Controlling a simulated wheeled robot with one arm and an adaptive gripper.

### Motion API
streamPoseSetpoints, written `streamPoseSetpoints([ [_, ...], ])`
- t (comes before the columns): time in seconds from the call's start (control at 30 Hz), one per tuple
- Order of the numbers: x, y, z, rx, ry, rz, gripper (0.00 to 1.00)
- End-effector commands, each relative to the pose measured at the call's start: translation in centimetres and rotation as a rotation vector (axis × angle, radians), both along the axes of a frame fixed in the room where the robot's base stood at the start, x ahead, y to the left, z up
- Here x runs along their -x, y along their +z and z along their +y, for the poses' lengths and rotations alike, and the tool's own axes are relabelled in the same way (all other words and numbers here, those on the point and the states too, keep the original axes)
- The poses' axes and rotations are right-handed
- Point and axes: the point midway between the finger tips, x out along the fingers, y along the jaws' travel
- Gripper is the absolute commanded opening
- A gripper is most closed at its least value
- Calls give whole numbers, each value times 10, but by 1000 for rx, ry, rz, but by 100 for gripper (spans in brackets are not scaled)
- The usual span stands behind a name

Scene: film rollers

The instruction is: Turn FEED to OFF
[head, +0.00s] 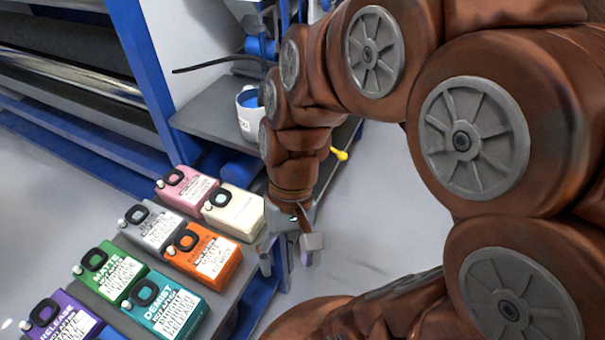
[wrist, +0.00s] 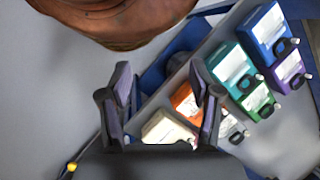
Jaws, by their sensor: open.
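Several coloured control boxes with black ring-shaped knobs stand in two rows on a grey shelf. They are pink (head: 187,190), cream (head: 235,212), light grey (head: 153,228), orange (head: 205,255), green (head: 108,272), teal (head: 165,306) and purple (head: 62,318). The purple one appears to read RELEASE; I cannot tell which label reads FEED. My gripper (head: 288,258) is open and empty, just right of the cream and orange boxes. In the wrist view my gripper (wrist: 163,98) shows its fingers apart, with the cream box (wrist: 168,130) and orange box (wrist: 187,103) beyond and partly between them.
A blue box (wrist: 268,32) stands at the row's end in the wrist view. A white mug (head: 247,125) sits on a grey ledge (head: 205,122) of the blue-framed roller machine. A yellow-tipped lever (head: 340,155) shows behind my arm. The floor right of the boxes is clear.

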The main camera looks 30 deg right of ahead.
Motion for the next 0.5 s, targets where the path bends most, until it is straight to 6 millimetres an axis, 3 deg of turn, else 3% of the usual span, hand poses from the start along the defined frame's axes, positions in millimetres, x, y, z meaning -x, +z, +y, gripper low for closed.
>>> streamPoseSetpoints([
  [0.03, -9, -14, 4, -43, -53, 30, 64],
  [0.23, -47, -38, 20, -220, -258, 120, 64],
  [0.5, -114, -67, 14, -468, -560, 211, 64],
])
